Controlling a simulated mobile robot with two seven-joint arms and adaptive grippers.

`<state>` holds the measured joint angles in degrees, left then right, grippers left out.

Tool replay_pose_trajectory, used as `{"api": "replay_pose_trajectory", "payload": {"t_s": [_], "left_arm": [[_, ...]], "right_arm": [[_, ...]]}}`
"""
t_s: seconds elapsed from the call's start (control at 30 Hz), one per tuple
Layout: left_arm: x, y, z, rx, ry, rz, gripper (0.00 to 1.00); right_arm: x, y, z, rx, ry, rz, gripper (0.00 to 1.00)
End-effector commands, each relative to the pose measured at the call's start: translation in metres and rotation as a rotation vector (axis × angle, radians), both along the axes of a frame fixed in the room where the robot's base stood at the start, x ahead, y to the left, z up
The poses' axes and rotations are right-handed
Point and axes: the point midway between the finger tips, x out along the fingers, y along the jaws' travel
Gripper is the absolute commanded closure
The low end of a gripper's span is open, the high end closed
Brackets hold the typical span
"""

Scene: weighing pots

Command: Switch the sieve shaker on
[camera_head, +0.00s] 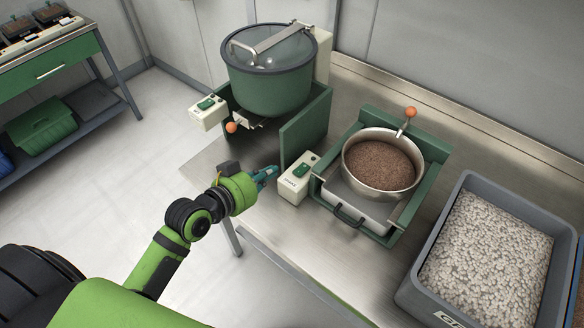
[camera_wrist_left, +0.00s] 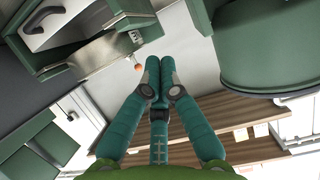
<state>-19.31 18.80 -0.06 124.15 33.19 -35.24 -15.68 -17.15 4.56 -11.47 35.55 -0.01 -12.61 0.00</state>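The sieve shaker is a green frame (camera_head: 437,151) holding a round metal sieve (camera_head: 346,164) filled with brown grains, with an orange-knobbed lever behind it. Its pale control box (camera_head: 292,190) stands at its left and carries a green switch (camera_head: 304,169). I cannot tell the switch's position. My left gripper (camera_head: 270,174) is just left of this box, pointing at it; whether it touches is unclear. Its teal fingers, seen in the left wrist view (camera_wrist_left: 160,75), are together with nothing visible between them. My right gripper is out of view.
A lidded green pot (camera_head: 268,88) in a green stand, with its own switch box (camera_head: 208,112) and orange knob (camera_head: 232,127), stands behind my gripper. A grey crate (camera_head: 412,283) of pale pebbles is at right. Bare metal bench (camera_head: 300,240) lies in front of the shaker.

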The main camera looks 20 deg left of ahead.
Motion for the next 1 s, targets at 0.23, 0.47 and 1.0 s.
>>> {"api": "replay_pose_trajectory", "payload": {"t_s": [0.23, 0.47, 1.0], "left_arm": [[0.018, -0.007, -0.006, -0.003, 0.001, 0.001, 1.0], [0.059, -0.021, -0.022, -0.003, 0.002, 0.001, 1.0], [0.083, -0.03, -0.075, 0.0, 0.003, 0.0, 1.0]], "right_arm": [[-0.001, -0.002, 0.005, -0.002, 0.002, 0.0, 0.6], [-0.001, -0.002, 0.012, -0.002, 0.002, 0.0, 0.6], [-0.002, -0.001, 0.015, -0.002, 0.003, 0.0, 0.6]]}}
